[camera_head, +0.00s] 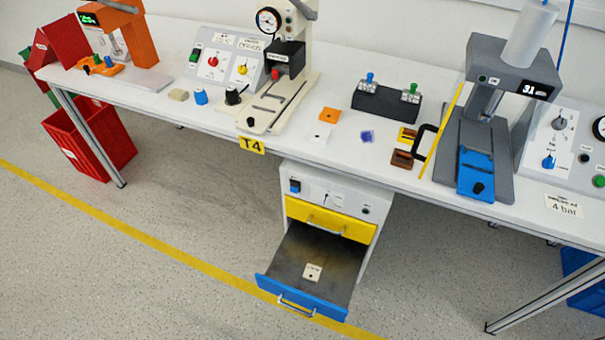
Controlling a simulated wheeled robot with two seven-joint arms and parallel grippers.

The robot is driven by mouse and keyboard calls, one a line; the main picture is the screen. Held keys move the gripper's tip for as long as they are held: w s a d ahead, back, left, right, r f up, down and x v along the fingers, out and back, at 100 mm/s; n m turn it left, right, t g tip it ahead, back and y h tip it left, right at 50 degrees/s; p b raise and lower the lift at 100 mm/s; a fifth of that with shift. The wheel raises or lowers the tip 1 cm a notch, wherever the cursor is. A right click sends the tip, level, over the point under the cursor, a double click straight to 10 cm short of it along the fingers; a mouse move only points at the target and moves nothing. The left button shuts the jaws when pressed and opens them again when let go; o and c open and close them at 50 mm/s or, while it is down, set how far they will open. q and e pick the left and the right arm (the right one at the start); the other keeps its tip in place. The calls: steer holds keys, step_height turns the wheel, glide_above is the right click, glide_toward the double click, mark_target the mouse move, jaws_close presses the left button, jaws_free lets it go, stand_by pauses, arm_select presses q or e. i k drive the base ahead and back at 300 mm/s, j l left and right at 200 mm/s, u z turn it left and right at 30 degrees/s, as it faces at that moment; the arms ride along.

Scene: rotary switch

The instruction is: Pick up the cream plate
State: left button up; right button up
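A small square cream plate (313,272) with a dark mark lies flat in the open blue-fronted drawer (281,251). A similar pale, near-white plate (319,135) with a dark hole lies on the table below an orange plate (329,114). Neither of my grippers is in view.
The white table (345,145) holds a dial press (270,20), a grey press (500,60), a dark stand with two valves (386,101) and switch panels. A closed yellow drawer (330,219) sits above the open one. A red crate (88,140) stands at left.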

mark_target(312, 274)
steer(key=k+l+u, duration=0.35)
steer(key=k, duration=0.2)
steer(key=i+l+u, duration=0.1)
steer(key=l+u, duration=0.15)
steer(key=i+l+u, duration=0.1)
steer(key=l+u, duration=0.4)
steer(key=i+l, duration=0.05)
steer(key=l, duration=0.05)
